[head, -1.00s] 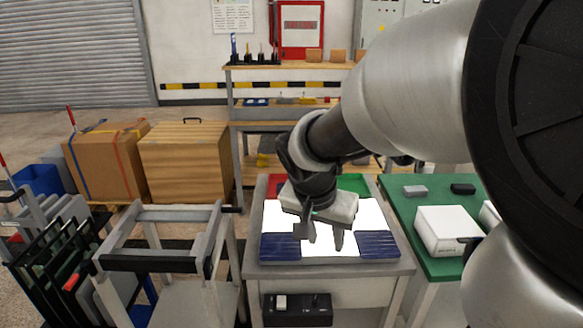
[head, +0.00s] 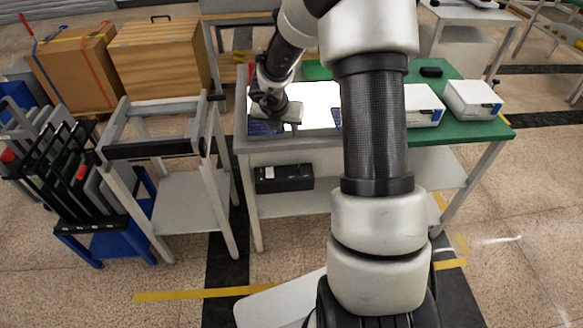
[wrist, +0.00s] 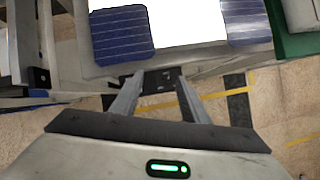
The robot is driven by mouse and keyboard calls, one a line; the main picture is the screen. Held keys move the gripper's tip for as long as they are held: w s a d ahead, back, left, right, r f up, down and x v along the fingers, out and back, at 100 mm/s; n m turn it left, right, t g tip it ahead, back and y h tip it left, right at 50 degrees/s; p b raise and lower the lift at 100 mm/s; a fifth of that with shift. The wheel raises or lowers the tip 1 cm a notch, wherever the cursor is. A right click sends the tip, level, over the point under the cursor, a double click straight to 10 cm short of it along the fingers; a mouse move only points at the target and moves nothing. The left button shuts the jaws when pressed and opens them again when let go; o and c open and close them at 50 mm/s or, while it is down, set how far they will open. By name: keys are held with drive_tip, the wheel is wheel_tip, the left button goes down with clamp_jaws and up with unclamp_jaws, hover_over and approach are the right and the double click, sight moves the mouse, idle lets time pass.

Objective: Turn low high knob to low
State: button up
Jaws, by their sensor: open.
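A black control box (head: 284,178) hangs under the front edge of the light table, with a small pale switch or plate (head: 269,172) on its left part. The low high knob cannot be made out clearly in either current view. In the wrist view the dark box (wrist: 150,82) shows between the fingers, beyond the tips. My gripper (wrist: 157,83) is open and empty, its two grey fingers spread. In the head view my gripper (head: 277,118) is at the table's front edge, above the box and apart from it; its fingertips are hard to see there.
The table's bright white panel (wrist: 187,22) has blue solar cells (wrist: 122,33) at its corners. A green bench (head: 455,128) with white boxes (head: 472,98) stands at right. A grey frame cart (head: 188,195) stands close at left. The floor in front is clear.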

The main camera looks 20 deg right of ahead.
sight(298, 167)
drive_tip(key=d+f+m+b, duration=0.1)
drive_tip(key=f, duration=0.5)
drive_tip(key=d+f+m+g+b, duration=0.1)
drive_tip(key=d+f, duration=0.1)
drive_tip(key=f, duration=0.4)
drive_tip(key=d+f+m+b, duration=0.1)
drive_tip(key=d+f, duration=0.1)
drive_tip(key=f, duration=0.5)
drive_tip(key=shift+w+g, duration=0.4)
drive_tip(key=shift+c, duration=0.3)
drive_tip(key=c, duration=1)
drive_tip(key=shift+o, duration=0.2)
